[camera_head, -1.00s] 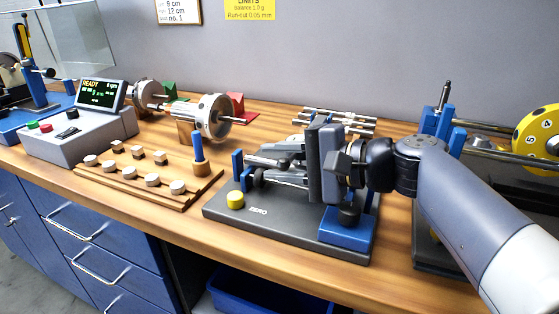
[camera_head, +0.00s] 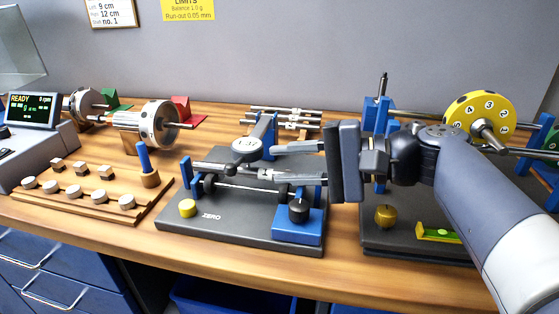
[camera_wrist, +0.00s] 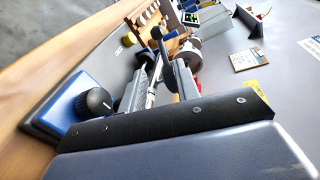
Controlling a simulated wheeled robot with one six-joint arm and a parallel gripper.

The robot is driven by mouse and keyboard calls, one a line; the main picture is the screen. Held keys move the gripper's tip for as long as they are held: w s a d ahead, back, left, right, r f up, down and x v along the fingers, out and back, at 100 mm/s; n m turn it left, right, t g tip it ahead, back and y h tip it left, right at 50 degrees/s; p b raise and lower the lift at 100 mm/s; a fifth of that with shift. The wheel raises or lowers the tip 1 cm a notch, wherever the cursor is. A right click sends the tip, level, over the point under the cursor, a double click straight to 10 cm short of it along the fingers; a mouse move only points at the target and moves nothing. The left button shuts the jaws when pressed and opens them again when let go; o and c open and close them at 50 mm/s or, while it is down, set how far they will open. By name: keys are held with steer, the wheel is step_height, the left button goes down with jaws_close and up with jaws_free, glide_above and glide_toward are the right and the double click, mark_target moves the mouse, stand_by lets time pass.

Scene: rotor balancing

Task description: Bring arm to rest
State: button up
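My gripper (camera_head: 272,162) reaches in from the right, over the right part of a dark grey fixture marked ZERO (camera_head: 235,225). Its two fingers are apart, one above the other in the head view. I see nothing held between them. In the wrist view the open fingers (camera_wrist: 160,72) point toward the fixture's metal parts, which show in the gap. The fixture has a blue block with a black knob (camera_head: 298,210), a yellow button (camera_head: 187,208) and a round-headed metal piece (camera_head: 245,149). Whether the lower finger touches the fixture, I cannot tell.
A wooden rack (camera_head: 90,197) with several small weights stands left. A silver rotor (camera_head: 150,124) and a READY display (camera_head: 31,110) lie beyond it. At right a yellow numbered disc (camera_head: 480,115) sits on a blue stand. Metal shafts (camera_head: 285,120) lie behind the fixture.

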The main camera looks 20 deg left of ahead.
steer(key=shift+a, duration=0.1)
steer(key=b+x, duration=0.2)
steer(key=x, duration=0.8)
steer(key=shift+a, duration=0.35)
steer(key=shift+s+d, duration=0.1)
